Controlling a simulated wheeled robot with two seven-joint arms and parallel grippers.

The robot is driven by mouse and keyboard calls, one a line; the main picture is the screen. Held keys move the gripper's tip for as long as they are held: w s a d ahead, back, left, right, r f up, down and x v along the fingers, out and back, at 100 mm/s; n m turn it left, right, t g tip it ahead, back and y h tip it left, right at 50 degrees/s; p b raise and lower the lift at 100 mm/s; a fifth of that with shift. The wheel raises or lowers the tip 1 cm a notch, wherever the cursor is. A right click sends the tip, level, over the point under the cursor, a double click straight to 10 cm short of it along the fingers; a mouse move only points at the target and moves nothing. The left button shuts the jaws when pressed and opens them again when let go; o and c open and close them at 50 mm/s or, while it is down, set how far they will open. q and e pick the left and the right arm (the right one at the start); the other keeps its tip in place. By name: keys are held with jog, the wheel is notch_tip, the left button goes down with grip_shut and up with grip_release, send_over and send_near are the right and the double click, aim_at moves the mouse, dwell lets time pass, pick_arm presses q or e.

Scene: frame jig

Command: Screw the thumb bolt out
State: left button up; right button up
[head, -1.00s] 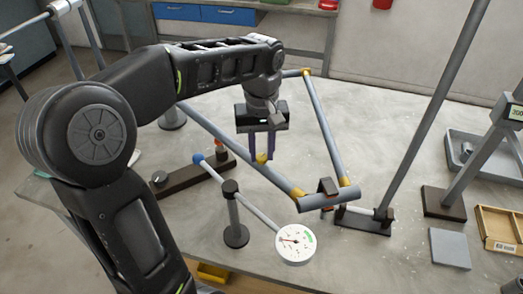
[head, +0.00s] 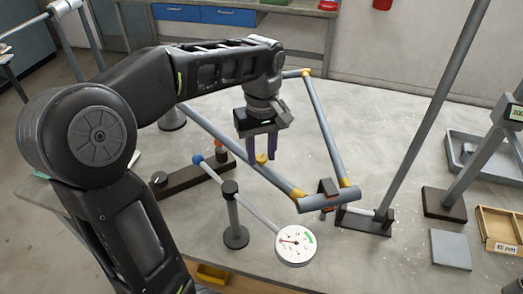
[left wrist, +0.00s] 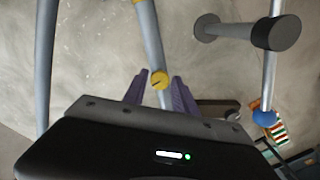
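The thumb bolt appears to be the small yellow knob (head: 261,158) on the grey tube (head: 222,132) of the frame. It also shows in the left wrist view (left wrist: 159,80), between the fingertips. My left gripper (head: 262,156) points down over the knob with its two purple fingers on either side of it. In the left wrist view the fingers (left wrist: 158,84) stand apart with a gap to the knob, so the gripper is open. The knob's shank is hidden. My right gripper is not in view.
A dial gauge (head: 295,246) on a rod and a post (head: 235,220) stand in front of the frame. A dark bar (head: 185,180) with a blue ball (head: 198,159) above it lies to the left. A slanted pole (head: 432,110), grey plate (head: 450,249) and wooden tray (head: 498,228) are right.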

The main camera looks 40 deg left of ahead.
aim_at(262, 158)
pick_arm(q)
jog(key=shift+o, duration=1.3)
jog(key=shift+r, duration=0.1)
jog(key=shift+w+r, duration=0.1)
jog(key=shift+r, duration=0.45)
notch_tip(262, 158, up, 6)
jog(key=shift+f+p, duration=0.1)
jog(key=shift+p, duration=1.1)
jog(key=shift+r+p, duration=0.5)
jog(key=shift+p, duration=0.05)
jog(key=shift+f, duration=0.1)
